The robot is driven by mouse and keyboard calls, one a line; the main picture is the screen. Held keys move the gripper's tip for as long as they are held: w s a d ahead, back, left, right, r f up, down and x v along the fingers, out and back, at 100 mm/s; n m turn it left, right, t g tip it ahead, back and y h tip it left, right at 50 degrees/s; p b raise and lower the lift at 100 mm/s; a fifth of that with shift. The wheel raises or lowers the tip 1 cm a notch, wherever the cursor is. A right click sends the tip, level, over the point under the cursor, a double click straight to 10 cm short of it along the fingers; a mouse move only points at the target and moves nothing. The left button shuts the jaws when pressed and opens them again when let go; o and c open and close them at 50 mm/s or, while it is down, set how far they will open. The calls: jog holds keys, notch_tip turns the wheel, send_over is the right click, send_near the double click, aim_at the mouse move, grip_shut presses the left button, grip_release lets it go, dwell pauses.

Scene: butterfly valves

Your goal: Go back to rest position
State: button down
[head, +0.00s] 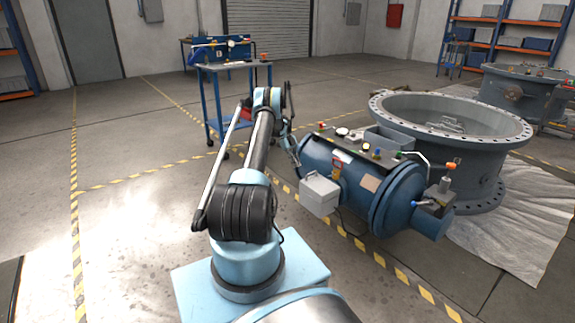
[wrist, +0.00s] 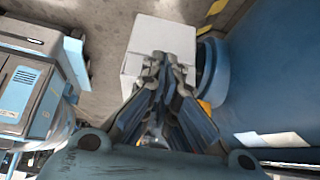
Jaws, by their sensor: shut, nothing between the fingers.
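My arm reaches forward from its light blue base in the head view, with its elbow raised. My gripper (head: 292,154) hangs near the left end of the blue cylindrical actuator (head: 325,165). In the wrist view my gripper (wrist: 160,62) has its fingertips together with nothing between them. A white-grey box (wrist: 165,38) lies beyond the fingertips there; I cannot tell whether they touch it. The same kind of box (head: 319,194) shows on the actuator's near side in the head view.
A large grey flanged valve ring (head: 440,125) stands behind the actuator on a pale sheet (head: 520,220). A blue cart (head: 235,80) with tools stands beyond my arm. Orange-blue shelves (head: 490,35) line the back right. The floor at left is open, with yellow-black stripes (head: 76,200).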

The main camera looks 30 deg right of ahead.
jog(key=w+a+r+n+t+h, duration=0.1)
jog(key=a+r+n, duration=0.3)
jog(key=a+r, duration=0.5)
jog(key=w+a+r+n+t, duration=0.1)
jog(key=a+r+n, duration=0.35)
jog(key=r, duration=0.85)
jog(key=s+a+r+n+t, duration=0.1)
jog(key=s+a+r+n, duration=0.35)
jog(key=a+r, duration=0.4)
jog(key=s+a+r+n+t, duration=0.25)
jog(key=s+a+r, duration=0.25)
jog(key=a+r, duration=0.3)
jog(key=s+a+r+n+t, duration=0.2)
jog(key=s+a+n, duration=0.8)
jog(key=s+a, duration=0.8)
jog(key=s+a+f+n, duration=0.2)
jog(key=s+f+n, duration=0.1)
jog(key=s, duration=0.4)
jog(key=s+a+f+n+t+y, duration=0.1)
jog(key=s+a+f+n, duration=0.1)
jog(key=s+f, duration=0.3)
jog(key=s+a+f+n+y, duration=0.1)
jog(key=s+a+f+n, duration=0.2)
jog(key=s, duration=0.6)
notch_tip(320, 180, down, 2)
jog(key=shift+s+f+n+t, duration=0.1)
jog(key=shift+s+n+t, duration=0.3)
jog(key=shift+n, duration=0.25)
